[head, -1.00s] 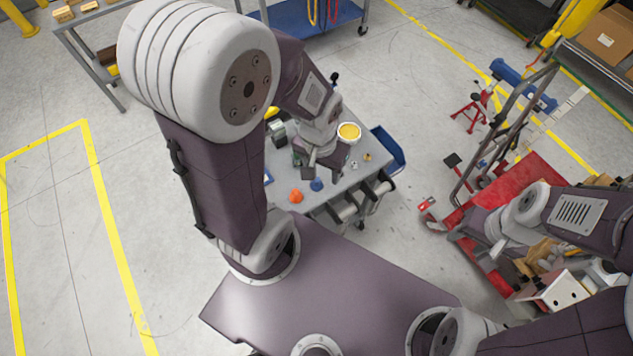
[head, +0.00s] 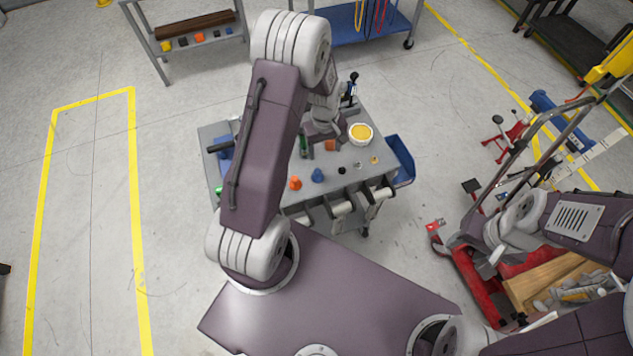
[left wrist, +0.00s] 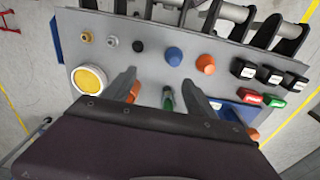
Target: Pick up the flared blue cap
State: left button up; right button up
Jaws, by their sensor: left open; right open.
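The flared blue cap (head: 318,175) stands on the grey cart top near its front edge. It also shows in the left wrist view (left wrist: 174,56), beyond the fingertips, between a black cap and an orange cap. My left gripper (left wrist: 165,88) is open and empty over the cart top, with the blue cap apart from both fingers. In the head view the left gripper (head: 322,146) is behind the blue cap, partly hidden by its own wrist. My right gripper (head: 490,252) is far to the right of the cart, open and small in view.
An orange cap (head: 295,183) and a small black cap (head: 342,170) flank the blue cap. A green item (left wrist: 168,99) lies between the fingers in the wrist view. Red, green and black boxes (left wrist: 250,98) stand at that view's right.

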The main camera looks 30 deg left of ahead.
aim_at(317, 171)
pick_arm(q)
jog(key=shift+g, duration=0.4)
jog(key=f, duration=0.1)
jog(key=s+a+f, duration=0.1)
jog(key=s+f, duration=0.1)
jog(key=shift+s+a+f, duration=0.15)
jog(key=shift+s+a, duration=0.05)
jog(key=shift+a, duration=0.05)
jog(key=shift+a+f, duration=0.1)
jog(key=shift+a, duration=0.05)
jog(key=f, duration=0.3)
jog(key=shift+w+d+f+p, duration=0.1)
jog(key=shift+d+f+p, duration=0.15)
jog(key=shift+p, duration=0.05)
notch_tip(317, 171, down, 4)
jog(key=shift+f+p, duration=0.2)
jog(key=shift+p, duration=0.35)
jog(key=shift+w+f, duration=0.1)
jog(key=shift+f, duration=0.3)
grip_shut()
pick_arm(e)
jog(key=shift+s+a+r, duration=0.1)
jog(key=shift+a+r, duration=0.2)
jog(key=shift+r, duration=0.55)
pick_arm(q)
jog(key=shift+r, duration=0.15)
